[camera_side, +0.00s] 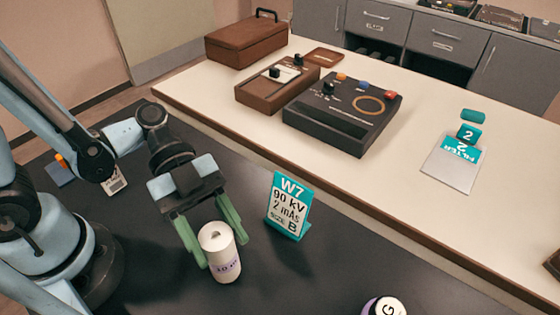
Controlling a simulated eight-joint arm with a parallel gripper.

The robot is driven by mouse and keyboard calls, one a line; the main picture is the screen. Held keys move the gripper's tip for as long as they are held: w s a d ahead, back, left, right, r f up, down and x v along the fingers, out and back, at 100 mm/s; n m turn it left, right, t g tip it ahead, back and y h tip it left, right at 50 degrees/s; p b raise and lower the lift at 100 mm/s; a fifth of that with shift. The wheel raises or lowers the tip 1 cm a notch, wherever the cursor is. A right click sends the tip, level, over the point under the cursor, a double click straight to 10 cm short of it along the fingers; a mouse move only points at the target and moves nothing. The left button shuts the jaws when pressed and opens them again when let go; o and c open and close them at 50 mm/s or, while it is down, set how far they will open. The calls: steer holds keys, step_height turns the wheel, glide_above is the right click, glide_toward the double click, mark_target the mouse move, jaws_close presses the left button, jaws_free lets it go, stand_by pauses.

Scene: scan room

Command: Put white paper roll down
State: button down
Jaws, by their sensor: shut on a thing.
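A teal sign (289,205) marked W7 stands close to the right of the roll. A cream counter (330,175) behind holds control boxes (345,110) and a filter card (455,162). Dark tabletop lies free between sign and cylinder.

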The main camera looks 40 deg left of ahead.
steer(key=shift+c, duration=2)
jaws_free()
steer(key=shift+r, duration=0.2)
steer(key=shift+a+r, duration=0.1)
steer(key=shift+r, duration=0.35)
steer(key=w+a+r+n+t+y, duration=0.1)
steer(key=w+a+n+t+y, duration=0.4)
steer(key=a+n, duration=0.5)
steer(key=w+a+r+n+t+y, duration=0.2)
steer(key=w+a+n+t+y, duration=0.3)
steer(key=w+a+n+y, duration=0.2)
steer(key=a+n, duration=0.2)
steer(key=n, duration=0.2)
steer(key=shift+a+r+t, duration=0.15)
steer(key=shift+a+t, duration=0.25)
